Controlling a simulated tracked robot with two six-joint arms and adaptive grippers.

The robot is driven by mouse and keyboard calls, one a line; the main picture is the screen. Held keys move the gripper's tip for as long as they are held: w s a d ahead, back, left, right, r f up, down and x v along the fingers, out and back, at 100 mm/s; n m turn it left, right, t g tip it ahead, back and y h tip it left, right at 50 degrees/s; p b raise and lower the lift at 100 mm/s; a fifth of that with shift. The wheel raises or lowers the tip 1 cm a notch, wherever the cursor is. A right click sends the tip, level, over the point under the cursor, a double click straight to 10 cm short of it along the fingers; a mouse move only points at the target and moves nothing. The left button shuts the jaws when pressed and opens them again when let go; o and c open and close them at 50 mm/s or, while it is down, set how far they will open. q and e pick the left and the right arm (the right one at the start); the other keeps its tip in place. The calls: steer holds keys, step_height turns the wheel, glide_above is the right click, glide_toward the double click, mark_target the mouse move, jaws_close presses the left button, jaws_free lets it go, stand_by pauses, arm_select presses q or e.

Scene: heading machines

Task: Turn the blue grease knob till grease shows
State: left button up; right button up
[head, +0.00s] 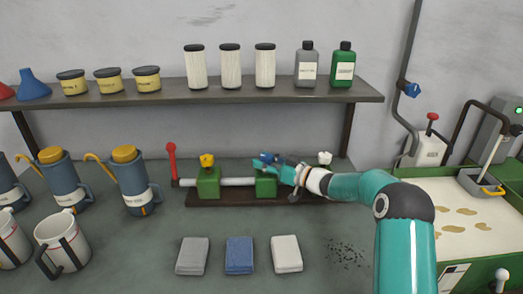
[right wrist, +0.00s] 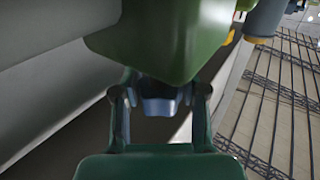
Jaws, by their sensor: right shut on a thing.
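The blue grease knob (head: 267,157) sits on top of the middle green block (head: 265,186) of the bench rig, partly hidden by my right gripper (head: 273,162). The right gripper reaches in from the right and is shut on the knob. In the right wrist view, the blue knob (right wrist: 158,102) lies between the two fingers, below a large green block (right wrist: 160,40). Whether grease shows at the block cannot be told. My left gripper is not in view.
A yellow knob (head: 207,160) tops the left green block, beside an upright red lever (head: 171,160). A white knob (head: 324,157) is right of my gripper. Folded cloths (head: 239,256) lie in front. Blue cans (head: 132,180) stand at left. A shelf (head: 200,97) with bottles runs above.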

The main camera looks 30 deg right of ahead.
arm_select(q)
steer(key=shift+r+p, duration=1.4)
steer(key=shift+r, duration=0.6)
arm_select(e)
steer(key=shift+r+n+g+y, duration=0.25)
steer(key=shift+n+g+y, duration=0.55)
steer(key=shift+n+y, duration=0.5)
steer(key=o, duration=1)
steer(key=shift+w+d, duration=0.1)
steer(key=shift+o, duration=0.8)
steer(key=shift+f, duration=0.1)
steer(key=shift+f, duration=0.1)
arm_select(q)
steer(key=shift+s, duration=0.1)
arm_select(e)
steer(key=v, duration=1.2)
steer(key=shift+f, duration=0.15)
